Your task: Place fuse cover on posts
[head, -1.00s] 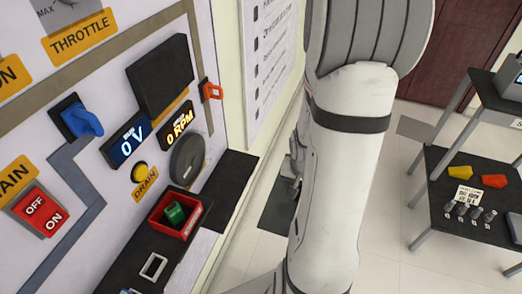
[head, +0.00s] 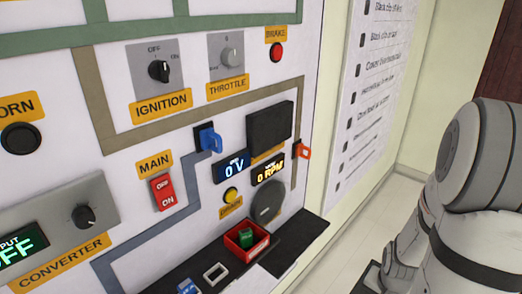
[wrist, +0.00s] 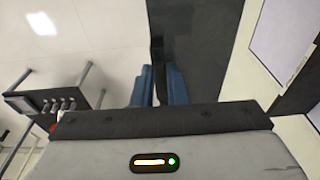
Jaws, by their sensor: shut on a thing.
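In the wrist view my gripper (wrist: 158,85) has its two blue fingers close together on a thin black piece, the fuse cover (wrist: 157,40), seen almost edge-on. It points up the picture, away from the wrist. The head view shows my arm at the right edge but not my gripper or the held piece. In the head view a black square block (head: 270,128) sits on the white panel (head: 330,30), above the voltage and RPM displays. No separate posts can be made out.
A blue switch handle (head: 208,138) and an orange tab (head: 303,150) stick out either side of the black block. Below, a dark ledge (head: 295,245) carries a red tray (head: 232,249) with a green item. A side table (wrist: 65,97) stands left in the wrist view.

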